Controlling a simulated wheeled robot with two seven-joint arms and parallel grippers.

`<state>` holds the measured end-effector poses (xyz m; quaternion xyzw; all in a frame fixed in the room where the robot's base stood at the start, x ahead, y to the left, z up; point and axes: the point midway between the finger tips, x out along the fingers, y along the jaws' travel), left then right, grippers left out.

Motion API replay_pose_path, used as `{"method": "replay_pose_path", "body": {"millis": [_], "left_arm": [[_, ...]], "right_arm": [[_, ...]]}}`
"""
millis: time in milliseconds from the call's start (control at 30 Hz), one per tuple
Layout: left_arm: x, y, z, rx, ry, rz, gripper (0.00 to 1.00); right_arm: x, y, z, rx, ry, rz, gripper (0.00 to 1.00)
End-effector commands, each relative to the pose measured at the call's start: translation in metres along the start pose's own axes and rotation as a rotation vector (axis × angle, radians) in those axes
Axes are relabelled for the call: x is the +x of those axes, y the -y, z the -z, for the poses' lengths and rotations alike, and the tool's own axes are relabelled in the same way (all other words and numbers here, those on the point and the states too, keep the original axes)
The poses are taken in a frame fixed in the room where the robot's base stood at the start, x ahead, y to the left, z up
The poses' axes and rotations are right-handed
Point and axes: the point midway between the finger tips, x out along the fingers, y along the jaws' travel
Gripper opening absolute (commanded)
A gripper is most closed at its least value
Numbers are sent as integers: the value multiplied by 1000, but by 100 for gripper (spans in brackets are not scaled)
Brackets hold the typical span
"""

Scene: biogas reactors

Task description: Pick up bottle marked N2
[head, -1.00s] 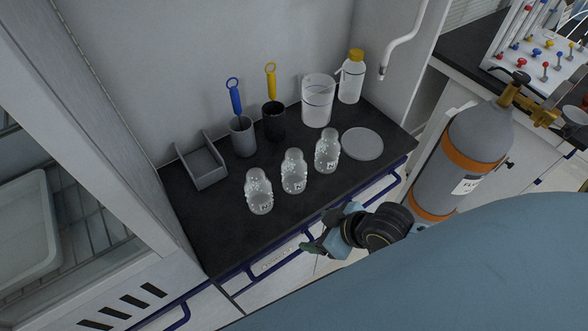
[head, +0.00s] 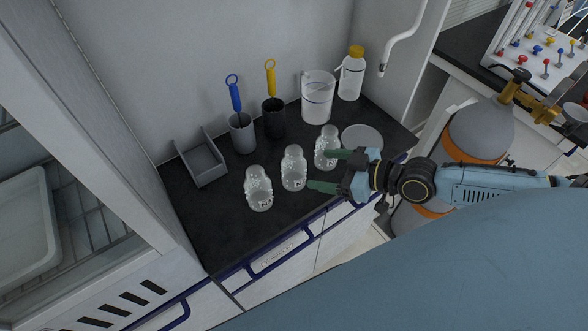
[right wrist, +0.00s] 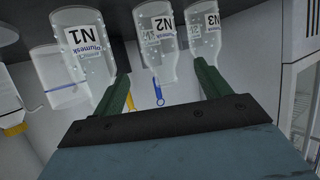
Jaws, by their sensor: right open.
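Three clear bottles stand in a row on the black worktop. In the right wrist view, which is upside down, their labels read N1 (right wrist: 88,45), N2 (right wrist: 160,45) and N3 (right wrist: 206,30). The N2 bottle (head: 293,168) is the middle one in the head view, with N1 (head: 327,148) to its right and N3 (head: 258,188) to its left. My right gripper (head: 322,170) is open and empty, its green fingers pointing left towards N2. One finger is close to N1. In the wrist view N2 shows between the fingers (right wrist: 162,88). My left gripper is out of view.
Behind the bottles stand a grey tray (head: 203,166), two brush holders (head: 242,138) (head: 274,122), a beaker (head: 317,100) and a yellow-capped bottle (head: 351,78). A round plate (head: 362,138) lies right of N1. The worktop's (head: 225,235) front left part is clear.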

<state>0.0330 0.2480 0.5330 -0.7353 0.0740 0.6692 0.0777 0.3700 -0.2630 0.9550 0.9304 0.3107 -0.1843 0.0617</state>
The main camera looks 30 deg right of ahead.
Motion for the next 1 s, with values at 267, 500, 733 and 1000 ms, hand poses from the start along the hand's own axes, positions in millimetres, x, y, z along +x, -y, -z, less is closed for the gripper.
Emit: {"method": "replay_pose_path", "body": {"millis": [267, 500, 733, 1000], "left_arm": [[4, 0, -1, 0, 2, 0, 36], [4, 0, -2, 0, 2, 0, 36], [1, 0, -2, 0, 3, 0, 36], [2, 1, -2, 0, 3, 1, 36]], "right_arm": [[45, 0, 0, 2, -2, -2, 76], [60, 0, 2, 1, 0, 0, 76], [93, 1, 6, 2, -2, 0, 76], [106, 1, 5, 0, 1, 1, 76]]}}
